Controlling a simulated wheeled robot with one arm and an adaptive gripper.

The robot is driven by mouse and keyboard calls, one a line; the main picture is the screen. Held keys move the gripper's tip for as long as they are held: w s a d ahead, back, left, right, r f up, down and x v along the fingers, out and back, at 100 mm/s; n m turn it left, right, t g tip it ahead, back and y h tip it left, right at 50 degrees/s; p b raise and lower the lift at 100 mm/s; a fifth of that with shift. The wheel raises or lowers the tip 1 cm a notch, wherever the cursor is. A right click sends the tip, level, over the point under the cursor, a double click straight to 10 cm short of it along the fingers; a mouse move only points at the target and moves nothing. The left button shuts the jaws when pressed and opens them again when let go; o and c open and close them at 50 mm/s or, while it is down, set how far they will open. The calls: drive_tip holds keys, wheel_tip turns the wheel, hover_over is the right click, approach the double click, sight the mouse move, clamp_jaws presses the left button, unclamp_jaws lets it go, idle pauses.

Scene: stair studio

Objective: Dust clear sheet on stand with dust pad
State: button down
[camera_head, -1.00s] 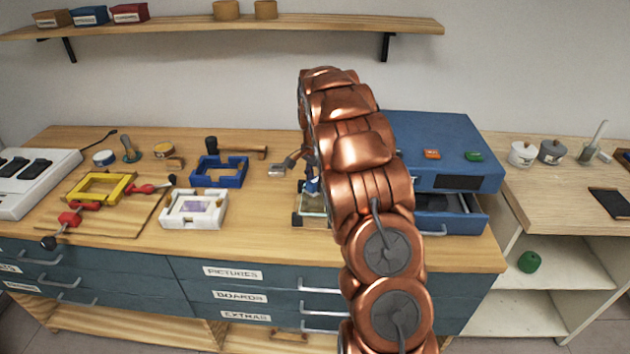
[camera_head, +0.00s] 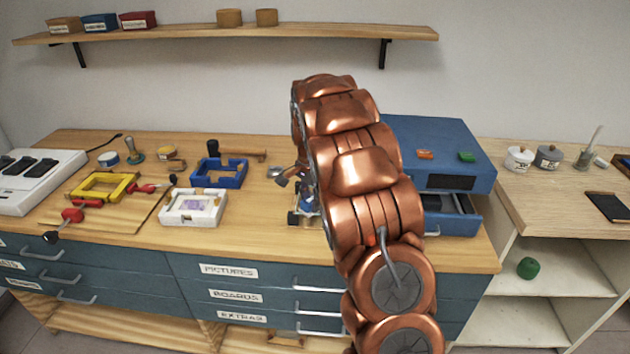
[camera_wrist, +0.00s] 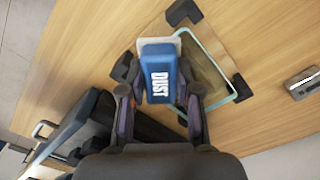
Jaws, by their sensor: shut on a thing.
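In the wrist view my gripper (camera_wrist: 160,100) is shut on the dust pad (camera_wrist: 158,62), a blue block with DUST in white letters and a pale underside. The pad is over the left part of the clear sheet (camera_wrist: 207,72), which has a pale greenish edge. I cannot tell whether the pad touches the sheet. The sheet lies between the black corner pieces of the stand (camera_wrist: 184,12). In the head view my copper arm hides most of the sheet, the stand and the gripper; a bit of the stand (camera_head: 300,217) shows left of the arm.
The blue cabinet (camera_head: 445,150) with an open drawer (camera_head: 452,214) stands right of my arm. A white frame (camera_head: 193,208), a blue frame (camera_head: 219,172) and a yellow frame (camera_head: 103,187) are to the left. Bare wooden benchtop (camera_head: 255,235) lies in front.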

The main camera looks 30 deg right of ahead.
drive_tip(key=shift+w+d+r, duration=0.15)
drive_tip(key=shift+w+r, duration=0.05)
drive_tip(key=shift+r, duration=1.5)
drive_tip(key=shift+r+p, duration=0.7)
drive_tip(key=shift+r, duration=1.55)
